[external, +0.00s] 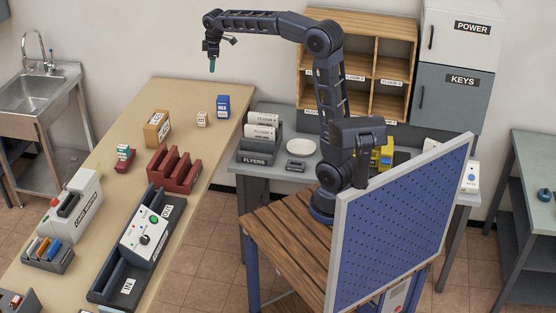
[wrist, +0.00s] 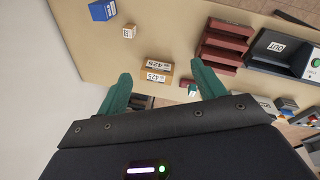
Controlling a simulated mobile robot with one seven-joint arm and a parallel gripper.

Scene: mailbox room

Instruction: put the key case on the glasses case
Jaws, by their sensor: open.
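My gripper (external: 211,66) is raised above the far end of the tan table, with nothing visible between its fingers. In the wrist view its green fingers (wrist: 160,84) are spread wide. I cannot tell for sure which objects are the key case and the glasses case.
A small white-labelled box (external: 202,119) and a blue box (external: 223,106) stand at the table's far end. A red slotted rack (external: 174,170) and a dark tray with a control box (external: 145,238) stand nearer. Bare tabletop (external: 180,95) lies around the boxes.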

